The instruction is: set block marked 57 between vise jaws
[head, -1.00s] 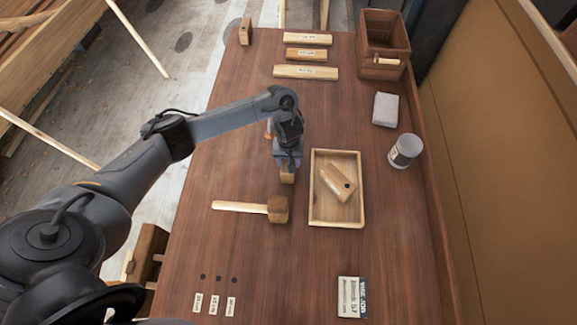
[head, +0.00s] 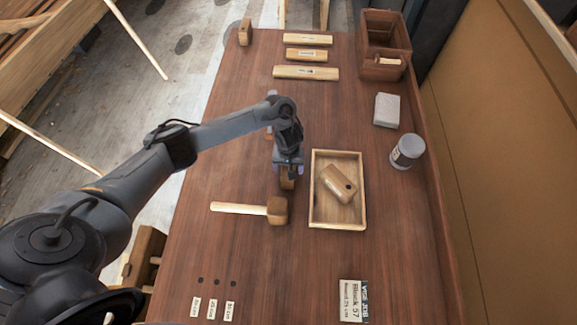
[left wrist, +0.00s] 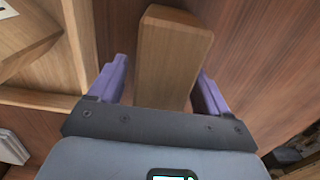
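A wooden block (head: 287,183) stands on the bench under my left gripper (head: 288,172), just left of the tray. In the left wrist view the block (left wrist: 168,60) lies between the purple fingers of the left gripper (left wrist: 162,88), with a gap showing on each side. The gripper looks open around it. No number shows on this block. Another wooden block (head: 335,183), with a dark hole and a label too small to read, lies tilted in the tray. The wooden vise (head: 145,258) is at the bench's left edge, partly hidden by my arm. My right gripper is not in view.
A mallet (head: 262,209) lies just below the gripper. The shallow tray (head: 338,226) is right of it. A can (head: 406,151), white cloth (head: 387,110) and open box (head: 383,70) line the right.

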